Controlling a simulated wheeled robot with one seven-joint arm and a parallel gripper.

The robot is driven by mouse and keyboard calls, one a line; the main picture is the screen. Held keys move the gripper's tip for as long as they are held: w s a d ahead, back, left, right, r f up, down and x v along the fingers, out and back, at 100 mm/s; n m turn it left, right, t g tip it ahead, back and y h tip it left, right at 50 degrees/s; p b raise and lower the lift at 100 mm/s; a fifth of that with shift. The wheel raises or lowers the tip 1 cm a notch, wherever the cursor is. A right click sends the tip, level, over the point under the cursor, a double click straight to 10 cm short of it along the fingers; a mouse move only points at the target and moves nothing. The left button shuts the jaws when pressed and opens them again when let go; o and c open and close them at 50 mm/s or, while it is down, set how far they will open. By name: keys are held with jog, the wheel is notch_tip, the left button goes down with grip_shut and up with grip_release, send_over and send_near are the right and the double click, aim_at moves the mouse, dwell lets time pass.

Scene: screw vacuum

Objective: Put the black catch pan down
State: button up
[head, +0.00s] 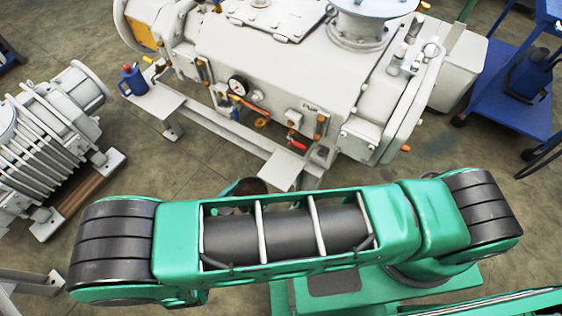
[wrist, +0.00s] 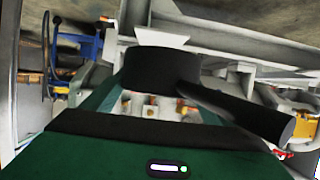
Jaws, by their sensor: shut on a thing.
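The black catch pan (wrist: 160,68) is in the middle of the wrist view, a dark round shape in front of my gripper. A thick dark bar like a handle (wrist: 250,112) runs from it to the lower right. My gripper (wrist: 163,93) is shut on the pan; its green housing fills the bottom of the wrist view, and the fingertips are hard to make out. In the head view my green arm hides the gripper and most of what it holds. A small dark rounded part shows just behind the arm, too covered to name surely. The pan's underside is hidden.
The large white vacuum pump (head: 290,70) stands on a pale frame with a gauge and valves facing me. A blue jug (head: 132,80) stands at its left. A ribbed grey machine (head: 45,135) is at left, a blue cart (head: 510,95) at right. Bare floor (head: 440,150) shows between pump and cart.

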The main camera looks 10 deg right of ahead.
aim_at(261, 184)
jog(key=w+d, duration=1.1)
jog(key=w, duration=0.3)
jog(key=shift+s+f, duration=0.15)
jog(key=shift+f, duration=3.35)
jog(key=o, duration=1.3)
jog(key=shift+f, duration=0.1)
jog(key=v, duration=1.1)
jog(key=shift+s+a+r, duration=0.2)
jog(key=shift+a+r, duration=0.05)
jog(key=shift+a, duration=0.1)
